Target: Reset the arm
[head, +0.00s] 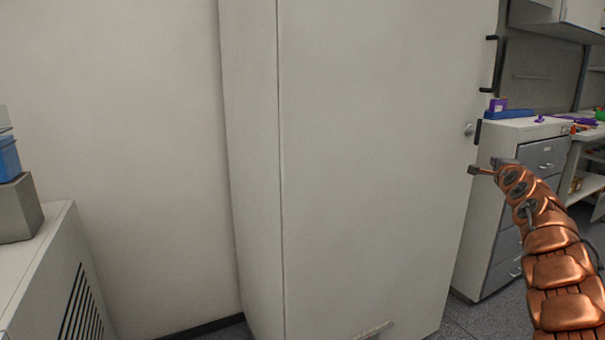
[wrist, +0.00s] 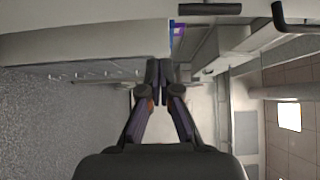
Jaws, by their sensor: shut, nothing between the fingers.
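My copper-coloured arm (head: 562,270) rises at the right side of the head view and bends up and to the left. A small dark part at its far end shows in front of the drawer unit and the tall cabinet's right edge. In the wrist view my gripper (wrist: 157,75) is in the middle, its two dark fingers together at the tips. Nothing is held between them.
A tall white cabinet (head: 370,150) with black handles fills the middle. A drawer unit (head: 515,200) with a blue tray (head: 510,113) stands right of it. A low vented white unit (head: 50,275) with a grey box (head: 18,210) is at left. Grey floor shows at lower right.

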